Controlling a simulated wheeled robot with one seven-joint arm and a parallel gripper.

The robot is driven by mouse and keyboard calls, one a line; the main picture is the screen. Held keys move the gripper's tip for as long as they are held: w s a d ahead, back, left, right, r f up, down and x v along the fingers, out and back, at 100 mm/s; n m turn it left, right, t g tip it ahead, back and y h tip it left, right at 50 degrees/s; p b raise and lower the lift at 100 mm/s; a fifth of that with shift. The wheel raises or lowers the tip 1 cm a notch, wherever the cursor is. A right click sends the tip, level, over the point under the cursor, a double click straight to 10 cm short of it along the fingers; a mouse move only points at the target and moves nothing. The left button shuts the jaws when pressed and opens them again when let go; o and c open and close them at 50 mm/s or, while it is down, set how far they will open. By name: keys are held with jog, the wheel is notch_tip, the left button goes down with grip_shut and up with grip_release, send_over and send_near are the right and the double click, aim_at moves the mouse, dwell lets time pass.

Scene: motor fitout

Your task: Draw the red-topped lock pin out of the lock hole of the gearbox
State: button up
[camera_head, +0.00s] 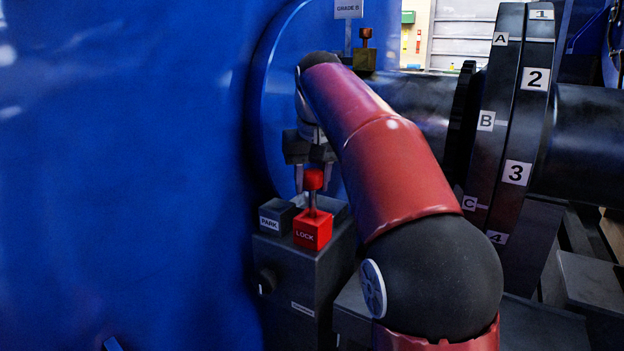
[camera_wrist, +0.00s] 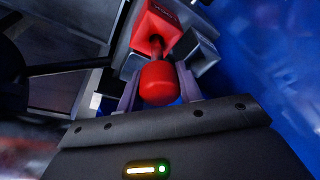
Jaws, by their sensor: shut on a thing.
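The lock pin has a red top (camera_head: 313,180) and a thin metal shaft (camera_head: 312,200). The shaft runs down to the red block marked LOCK (camera_head: 312,232) on the dark grey box (camera_head: 290,270); how deep its lower end sits is hidden. My gripper (camera_head: 313,186) comes from above and behind with its fingers on either side of the red top. In the wrist view, the red top (camera_wrist: 158,84) sits between the fingers of my gripper (camera_wrist: 157,78), shut on it. The LOCK block (camera_wrist: 153,25) shows beyond it.
A dark block marked PARK (camera_head: 276,216) stands just left of the LOCK block. A huge blue housing (camera_head: 130,180) fills the left. A lettered and numbered coupling disc (camera_head: 505,120) on a dark shaft stands right. A brass block with another pin (camera_head: 365,58) is above.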

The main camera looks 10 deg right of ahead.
jog(key=shift+r+p, duration=1)
